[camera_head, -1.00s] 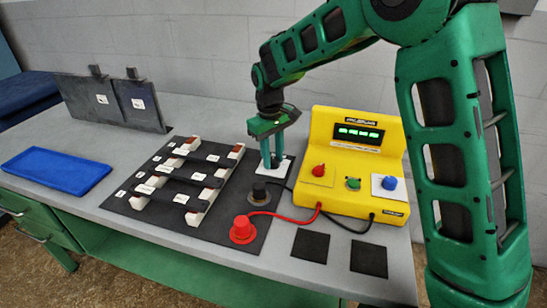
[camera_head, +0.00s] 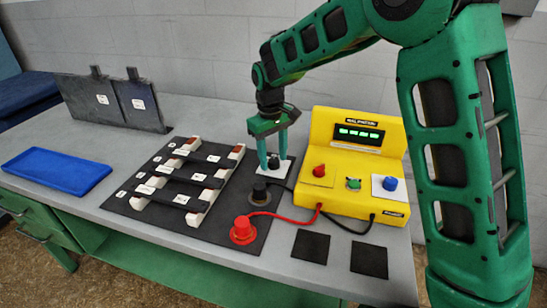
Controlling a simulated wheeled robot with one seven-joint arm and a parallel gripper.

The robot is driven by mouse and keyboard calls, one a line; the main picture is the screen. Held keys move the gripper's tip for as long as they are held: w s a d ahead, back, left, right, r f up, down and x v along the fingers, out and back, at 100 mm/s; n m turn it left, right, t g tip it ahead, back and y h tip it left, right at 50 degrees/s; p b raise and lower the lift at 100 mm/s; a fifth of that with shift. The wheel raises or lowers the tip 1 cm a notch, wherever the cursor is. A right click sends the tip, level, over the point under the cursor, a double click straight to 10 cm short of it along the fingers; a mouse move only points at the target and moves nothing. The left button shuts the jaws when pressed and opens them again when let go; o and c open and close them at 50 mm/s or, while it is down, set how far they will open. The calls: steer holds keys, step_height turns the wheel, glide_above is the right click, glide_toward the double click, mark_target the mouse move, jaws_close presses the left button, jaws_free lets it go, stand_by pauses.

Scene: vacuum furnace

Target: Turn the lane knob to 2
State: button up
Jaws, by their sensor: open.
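A small dark knob (camera_head: 273,162) sits on a white plate (camera_head: 289,171) at the back right of the black mat; I take it to be the lane knob. Markings on its plate are too small to read. My gripper (camera_head: 274,160) points down over this knob with its green fingers apart. One finger is on each side of the knob, and I cannot tell whether either touches it. The knob's pointing direction cannot be made out.
A yellow meter box (camera_head: 352,150) with red, green and blue knobs stands close to the right. A black plug (camera_head: 261,191) and a red plug (camera_head: 243,230) with cables lie in front. Dark bars on white rails (camera_head: 213,194) are to the left.

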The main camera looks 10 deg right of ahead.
mark_target(274, 161)
step_height(274, 161, up, 10)
steer(key=shift+a+r, duration=0.25)
stand_by(0.4)
steer(key=s+d+r+m, duration=0.1)
steer(key=s+d+m, duration=0.1)
steer(key=s+d, duration=0.5)
steer(key=s+d+m, duration=0.2)
steer(key=s+d, duration=0.1)
steer(key=d, duration=0.8)
steer(key=s+d+r+m, duration=0.1)
steer(key=s+d+m, duration=0.2)
steer(key=s+d, duration=0.4)
steer(key=s+d+f+m, duration=0.2)
steer(key=s+d+f, duration=0.1)
steer(key=s, duration=0.7)
steer(key=s+d+f+m, duration=0.3)
steer(key=s+d, duration=0.3)
steer(key=s, duration=0.4)
steer(key=shift+s+d+m+y, duration=0.15)
steer(key=shift+s+m+y, duration=0.15)
steer(key=shift+s+y, duration=0.1)
